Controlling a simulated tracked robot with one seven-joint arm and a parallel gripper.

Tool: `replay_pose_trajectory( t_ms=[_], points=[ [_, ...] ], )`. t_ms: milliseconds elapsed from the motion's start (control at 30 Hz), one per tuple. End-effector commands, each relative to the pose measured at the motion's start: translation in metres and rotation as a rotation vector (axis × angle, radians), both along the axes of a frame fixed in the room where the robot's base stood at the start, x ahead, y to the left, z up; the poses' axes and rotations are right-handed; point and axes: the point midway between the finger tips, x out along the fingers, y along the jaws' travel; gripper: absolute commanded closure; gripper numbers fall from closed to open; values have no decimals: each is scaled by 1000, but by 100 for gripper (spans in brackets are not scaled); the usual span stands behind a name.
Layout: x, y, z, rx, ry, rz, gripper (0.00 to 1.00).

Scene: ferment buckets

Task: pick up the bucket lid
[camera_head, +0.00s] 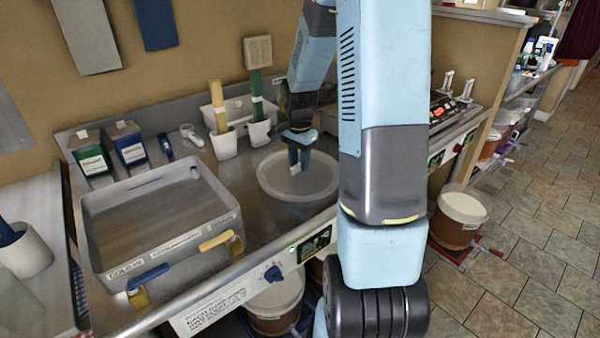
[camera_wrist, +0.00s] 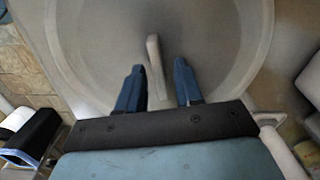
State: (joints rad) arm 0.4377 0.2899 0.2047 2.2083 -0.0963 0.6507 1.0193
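The bucket lid (camera_head: 275,185) is a round, pale, translucent disc with a raised rim, lying flat on the steel counter. It fills much of the wrist view (camera_wrist: 105,45), with a narrow pale upright handle (camera_wrist: 153,55) near its middle. My gripper (camera_head: 299,164) is over the lid, pointing down. Nothing is gripped. I cannot tell how far down the handle the fingertips reach.
A grey sink-like tray (camera_head: 105,215) with yellow and blue clips stands left of the lid. Behind are white cups (camera_head: 223,144) holding a yellow and a green-handled tool. Green and blue boxes (camera_head: 126,148) stand at back left. A lidded bucket (camera_head: 458,217) is on the floor, right.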

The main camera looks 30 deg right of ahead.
Motion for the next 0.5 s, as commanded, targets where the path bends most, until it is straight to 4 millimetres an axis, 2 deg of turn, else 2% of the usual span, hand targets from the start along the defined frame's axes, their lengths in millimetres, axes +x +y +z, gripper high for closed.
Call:
replay_pose_trajectory(
  t_ms=[67, 333, 500],
  points=[
    [0, 0, 0, 0, 0, 0, 73],
    [0, 0, 0, 0, 0, 0, 99],
    [0, 0, 0, 0, 0, 1, 100]
  ],
)
